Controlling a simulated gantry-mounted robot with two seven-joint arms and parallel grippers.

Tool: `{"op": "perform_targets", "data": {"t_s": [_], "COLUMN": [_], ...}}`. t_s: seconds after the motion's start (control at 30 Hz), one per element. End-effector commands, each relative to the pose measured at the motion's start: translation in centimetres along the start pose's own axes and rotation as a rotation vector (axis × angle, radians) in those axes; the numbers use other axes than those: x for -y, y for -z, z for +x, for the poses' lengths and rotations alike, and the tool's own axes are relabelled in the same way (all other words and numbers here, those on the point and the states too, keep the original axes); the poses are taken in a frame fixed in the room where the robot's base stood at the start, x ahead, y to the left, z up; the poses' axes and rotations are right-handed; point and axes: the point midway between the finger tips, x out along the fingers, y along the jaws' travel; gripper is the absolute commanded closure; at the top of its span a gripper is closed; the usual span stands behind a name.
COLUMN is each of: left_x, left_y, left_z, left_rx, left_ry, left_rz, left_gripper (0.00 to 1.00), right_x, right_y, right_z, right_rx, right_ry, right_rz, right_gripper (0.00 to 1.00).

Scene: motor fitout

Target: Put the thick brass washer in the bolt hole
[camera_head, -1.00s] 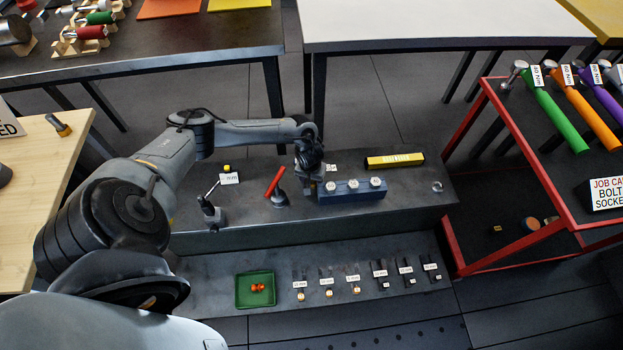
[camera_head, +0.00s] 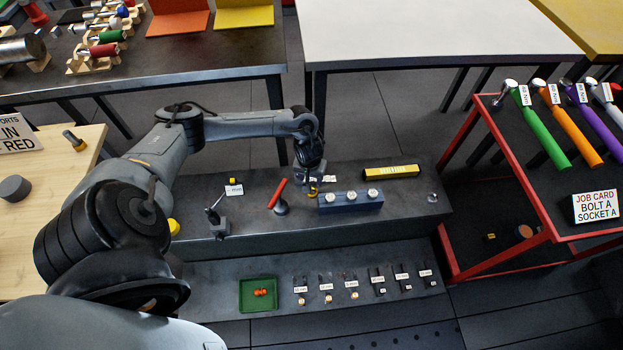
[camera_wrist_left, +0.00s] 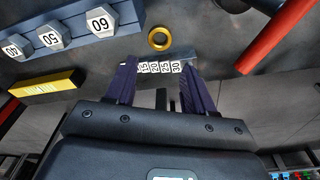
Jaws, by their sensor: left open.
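A brass ring (camera_wrist_left: 160,38), which looks like the thick washer, lies flat on the grey bench top in the left wrist view. In the head view it shows (camera_head: 313,191) just below my left gripper (camera_head: 312,174), left of the blue block. My left gripper is open and empty. In the left wrist view its two dark fingers (camera_wrist_left: 160,85) point toward the ring, which lies beyond the tips and apart from them. A strip marked 15, 20, 25, 30 (camera_wrist_left: 160,68) shows between the fingers. I cannot make out the bolt hole. My right gripper is not in view.
The blue block (camera_head: 350,199) with numbered hex pieces stands close beside the ring. A red-handled tool (camera_head: 278,193) is on its other side. A yellow bar (camera_head: 391,172) lies behind. A green tray (camera_head: 258,294) and several labelled small parts sit on the lower shelf.

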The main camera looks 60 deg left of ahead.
Motion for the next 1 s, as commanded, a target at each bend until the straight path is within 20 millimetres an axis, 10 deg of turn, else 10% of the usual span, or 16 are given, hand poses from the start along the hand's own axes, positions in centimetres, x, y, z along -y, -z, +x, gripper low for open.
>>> {"op": "perform_targets", "data": {"t_s": [0.27, 0.6, 0.77, 1.0], "left_x": [-4.8, -18.6, -18.7, -13.3], "left_y": [-3.9, -18.9, -22.6, -25.0], "left_z": [0.2, -3.7, -8.4, -12.9], "left_rx": [-0.031, -0.282, -0.356, -0.285], "left_ry": [-0.084, -0.334, -0.308, -0.211], "left_rz": [0.192, 0.731, 0.831, 0.899], "left_gripper": [0.47, 0.47, 0.47, 0.47], "right_x": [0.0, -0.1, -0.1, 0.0], "right_y": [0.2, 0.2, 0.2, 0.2], "right_z": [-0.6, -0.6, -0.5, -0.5], "right_rx": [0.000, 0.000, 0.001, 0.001], "right_ry": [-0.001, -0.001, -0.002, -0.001], "right_rz": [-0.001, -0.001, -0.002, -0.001], "right_gripper": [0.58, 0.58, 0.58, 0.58]}}
